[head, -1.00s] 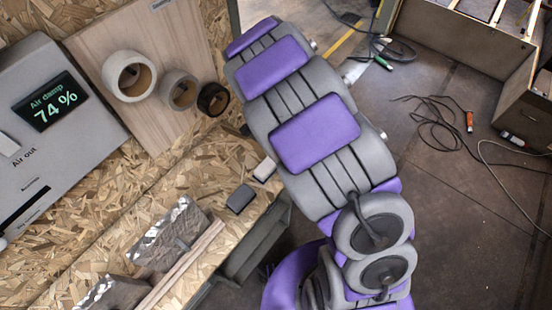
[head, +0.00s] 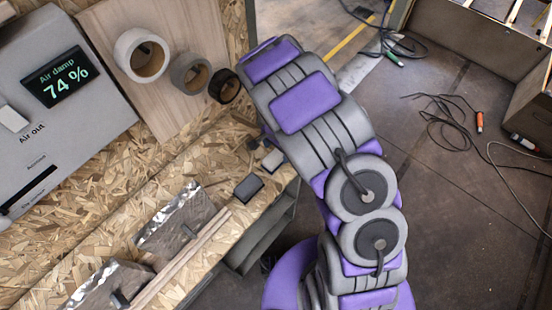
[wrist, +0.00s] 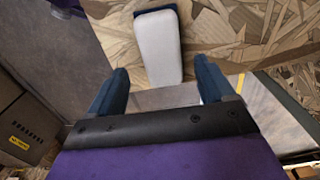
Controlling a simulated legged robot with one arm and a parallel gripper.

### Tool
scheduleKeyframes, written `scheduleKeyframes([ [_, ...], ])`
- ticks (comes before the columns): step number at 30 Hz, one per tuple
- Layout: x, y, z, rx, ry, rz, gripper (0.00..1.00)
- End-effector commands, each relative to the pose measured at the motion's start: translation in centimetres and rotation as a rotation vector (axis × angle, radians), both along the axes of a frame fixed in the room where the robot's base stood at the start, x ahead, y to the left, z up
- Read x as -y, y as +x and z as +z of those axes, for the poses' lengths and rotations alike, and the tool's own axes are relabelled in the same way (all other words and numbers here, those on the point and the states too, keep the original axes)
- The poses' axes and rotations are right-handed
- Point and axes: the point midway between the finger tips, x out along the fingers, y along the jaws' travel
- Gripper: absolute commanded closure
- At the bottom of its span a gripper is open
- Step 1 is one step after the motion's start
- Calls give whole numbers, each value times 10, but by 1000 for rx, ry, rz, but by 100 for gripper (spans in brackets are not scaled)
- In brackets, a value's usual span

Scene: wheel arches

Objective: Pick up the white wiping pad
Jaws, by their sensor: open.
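The white wiping pad (wrist: 160,48) lies on the chipboard bench near its edge, in the upper middle of the wrist view. It is a pale rounded block with a dark blue backing at its far end. In the head view the pad (head: 272,161) shows as a small light block beside my arm. My gripper (wrist: 161,72) is open, with one dark blue finger on each side of the pad's near end in the picture. I cannot tell whether the fingers are level with the pad. In the head view my arm hides most of the gripper.
A dark grey block (head: 248,188) lies near the white pad. Three tape rolls, one of them white (head: 142,55), are on a wooden board. A grey box with a display (head: 62,80) stands left. Wooden strips (head: 182,262) and metallic-edged blocks lie in front. Cables (head: 446,120) lie on the floor.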

Motion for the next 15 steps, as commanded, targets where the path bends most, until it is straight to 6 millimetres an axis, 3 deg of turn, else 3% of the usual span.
scheduleKeyframes([
  [9,-1,-2,-43,-3,7,-1,18],
  [15,-1,-1,-46,0,8,0,18],
])
